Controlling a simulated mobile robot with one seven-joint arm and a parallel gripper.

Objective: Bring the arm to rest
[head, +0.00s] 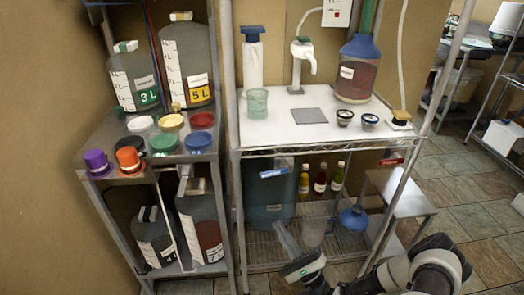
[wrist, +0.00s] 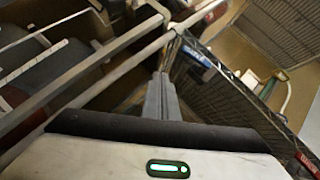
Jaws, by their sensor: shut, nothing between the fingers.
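My gripper (head: 280,228) is low in front of the right-hand rack in the head view, with my arm reaching in from the bottom right. Its fingers point up and to the left and are pressed together, with nothing held. In the wrist view the closed fingers (wrist: 162,95) stand in the middle, in front of rack posts and wire shelving. I cannot tell from these views how close the fingertips are to the rack.
A rack post (head: 231,150) and the white shelf top (head: 275,135) are above and behind my gripper. Large jugs stand on the left rack (head: 105,135). A blue funnel (head: 353,218) and a small step table (head: 400,187) are nearby. Tiled floor (head: 470,200) is open at right.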

